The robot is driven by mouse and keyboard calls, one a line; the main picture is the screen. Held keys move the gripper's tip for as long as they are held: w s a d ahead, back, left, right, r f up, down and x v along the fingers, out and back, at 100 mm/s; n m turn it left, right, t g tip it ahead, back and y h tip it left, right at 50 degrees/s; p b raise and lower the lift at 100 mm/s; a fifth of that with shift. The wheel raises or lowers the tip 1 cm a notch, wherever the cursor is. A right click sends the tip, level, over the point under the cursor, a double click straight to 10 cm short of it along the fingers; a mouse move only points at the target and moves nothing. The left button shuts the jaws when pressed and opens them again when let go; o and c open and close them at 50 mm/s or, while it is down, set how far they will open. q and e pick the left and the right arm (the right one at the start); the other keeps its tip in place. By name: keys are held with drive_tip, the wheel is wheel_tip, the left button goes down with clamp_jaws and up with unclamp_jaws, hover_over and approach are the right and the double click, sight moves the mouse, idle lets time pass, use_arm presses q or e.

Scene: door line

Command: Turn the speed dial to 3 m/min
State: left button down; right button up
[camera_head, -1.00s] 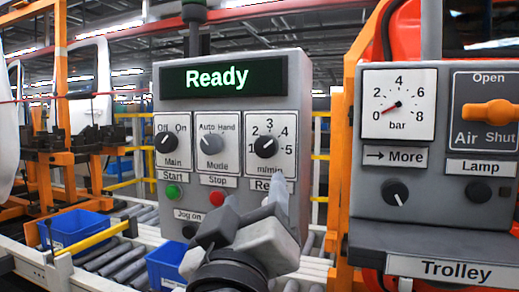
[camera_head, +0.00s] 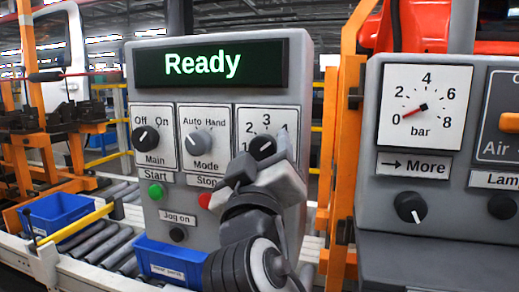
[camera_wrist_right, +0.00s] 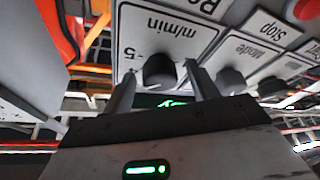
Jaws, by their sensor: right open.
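The speed dial (camera_head: 262,147) is a black knob on a white plate marked m/min, at the right of the grey control box under the green "Ready" display. Its white mark seems to point up and right, roughly towards 4; I cannot read it exactly. My right gripper (camera_head: 268,162) is at the dial from below and front, covering the lower part of the plate. In the right wrist view the dial (camera_wrist_right: 160,72) stands between the two open fingers (camera_wrist_right: 158,80), one on each side, with no clear grip. My left gripper is not in view.
The Mode knob (camera_head: 198,142) and Main knob (camera_head: 146,139) sit left of the dial. The green Start button (camera_head: 156,191) and red Stop button (camera_head: 205,200) are below. An orange post (camera_head: 345,160) and the Trolley panel with its gauge (camera_head: 424,107) stand to the right.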

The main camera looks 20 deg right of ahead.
drive_tip(key=c, duration=1)
drive_tip(key=shift+n, duration=0.3)
drive_tip(key=n+y, duration=0.1)
drive_tip(key=n, duration=0.1)
drive_tip(key=n+y, duration=0.1)
drive_tip(key=n, duration=0.2)
drive_tip(key=shift+s+d+r+n+y, duration=0.1)
drive_tip(key=shift+r+n+y, duration=0.05)
drive_tip(key=shift+n+y, duration=0.2)
drive_tip(key=n, duration=0.2)
drive_tip(key=n+g+y, duration=0.1)
drive_tip(key=n, duration=0.2)
drive_tip(key=shift+r+g+y, duration=0.1)
drive_tip(key=shift+g+y, duration=0.15)
drive_tip(key=shift+g, duration=0.05)
drive_tip(key=shift+n, duration=0.25)
drive_tip(key=o, duration=1)
